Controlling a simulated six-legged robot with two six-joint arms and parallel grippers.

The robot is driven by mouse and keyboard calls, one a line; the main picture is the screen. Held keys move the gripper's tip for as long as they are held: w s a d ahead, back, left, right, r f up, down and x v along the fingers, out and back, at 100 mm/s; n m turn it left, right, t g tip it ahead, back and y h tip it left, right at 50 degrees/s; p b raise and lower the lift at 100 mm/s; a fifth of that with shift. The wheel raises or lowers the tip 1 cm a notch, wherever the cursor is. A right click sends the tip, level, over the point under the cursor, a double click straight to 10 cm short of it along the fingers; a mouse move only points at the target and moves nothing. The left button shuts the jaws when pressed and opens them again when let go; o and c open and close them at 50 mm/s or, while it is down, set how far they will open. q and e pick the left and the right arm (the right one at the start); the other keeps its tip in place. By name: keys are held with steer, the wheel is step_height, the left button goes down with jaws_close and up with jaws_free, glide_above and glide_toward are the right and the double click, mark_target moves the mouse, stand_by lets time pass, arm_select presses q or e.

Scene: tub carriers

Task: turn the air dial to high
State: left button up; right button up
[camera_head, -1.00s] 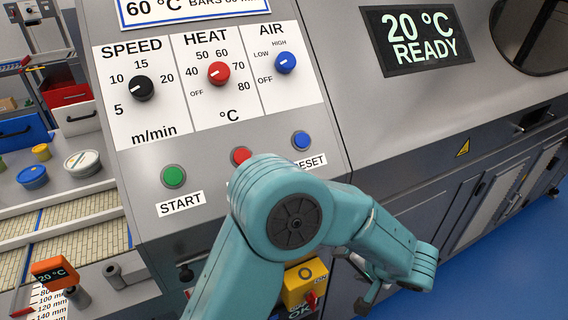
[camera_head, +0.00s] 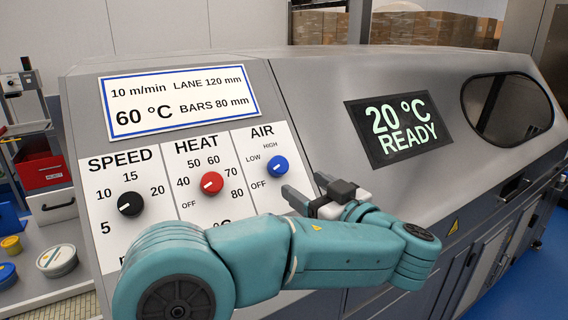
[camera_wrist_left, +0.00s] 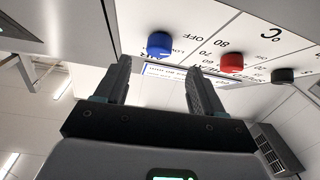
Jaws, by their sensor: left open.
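The blue air dial (camera_head: 278,166) is on the white panel, below the word AIR, with LOW, HIGH and OFF around it. Its white mark points down and left, to the OFF side; the exact setting is hard to read. My left gripper (camera_head: 303,188) is open and empty, just right of and below the dial, apart from it. In the left wrist view the blue dial (camera_wrist_left: 160,43) appears beyond the gap between the open fingers (camera_wrist_left: 159,66). My right gripper is not in view.
The red heat dial (camera_head: 211,184) and black speed dial (camera_head: 130,203) sit left of the air dial. A display (camera_head: 400,128) reads 20 °C READY. A sign (camera_head: 180,101) above the dials reads 60 °C. My left arm covers the panel's lower part.

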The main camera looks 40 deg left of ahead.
mark_target(284, 171)
arm_select(q)
steer(key=p+x, duration=0.2)
steer(key=x, duration=0.4)
steer(key=shift+w+a+r, duration=0.1)
steer(key=shift+a, duration=0.05)
steer(key=shift+w+a, duration=0.1)
steer(key=shift+a, duration=0.3)
steer(key=shift+a+p, duration=0.25)
steer(key=shift+p, duration=0.05)
steer(key=shift+d, duration=0.1)
